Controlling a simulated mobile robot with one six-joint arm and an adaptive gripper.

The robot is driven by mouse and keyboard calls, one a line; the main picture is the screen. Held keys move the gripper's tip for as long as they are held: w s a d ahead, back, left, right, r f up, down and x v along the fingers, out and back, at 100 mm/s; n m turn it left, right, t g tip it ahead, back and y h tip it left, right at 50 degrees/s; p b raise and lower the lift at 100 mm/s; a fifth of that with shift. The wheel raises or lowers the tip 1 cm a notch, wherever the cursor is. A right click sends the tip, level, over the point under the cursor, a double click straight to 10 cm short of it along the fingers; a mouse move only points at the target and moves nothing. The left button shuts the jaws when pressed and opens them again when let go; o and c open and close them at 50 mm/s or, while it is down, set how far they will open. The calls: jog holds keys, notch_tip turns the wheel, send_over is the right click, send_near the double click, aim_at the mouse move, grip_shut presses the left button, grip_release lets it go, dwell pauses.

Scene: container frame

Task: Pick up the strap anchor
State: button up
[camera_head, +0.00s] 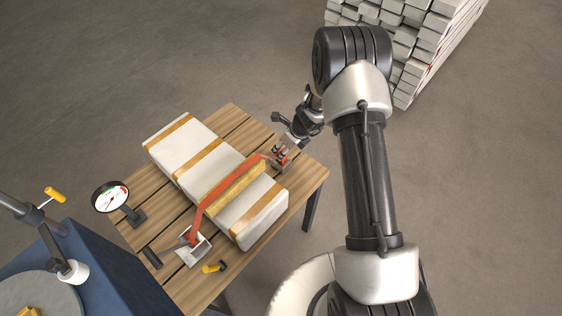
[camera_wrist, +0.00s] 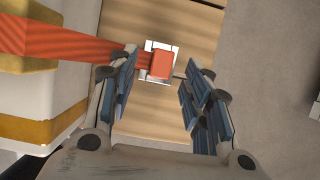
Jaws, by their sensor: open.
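The strap anchor (camera_wrist: 163,65) looks like a small orange-red block at the end of the orange strap (camera_wrist: 70,42), over a pale metal plate (camera_wrist: 152,46). In the head view the strap (camera_head: 205,205) runs across the white package, with this end at its right side, partly hidden by my gripper (camera_head: 284,149). In the wrist view my gripper (camera_wrist: 162,62) is open, with the block between its finger tips. The left fingers are close to the strap, and a gap shows on the right. I cannot tell whether any finger touches.
A white package (camera_head: 177,137) with tan bands lies on the slatted wooden table (camera_head: 232,117). A dial gauge (camera_head: 110,197), a metal plate (camera_head: 194,250) and a yellow-handled piece (camera_head: 214,267) are at the table's left and front. Stacked white boxes (camera_head: 420,40) stand behind.

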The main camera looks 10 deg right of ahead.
aim_at(281, 150)
jog(key=b+x, duration=0.2)
jog(key=x, duration=0.3)
jog(key=shift+w+d, duration=0.1)
jog(key=shift+c, duration=0.2)
grip_shut()
dwell(0.5)
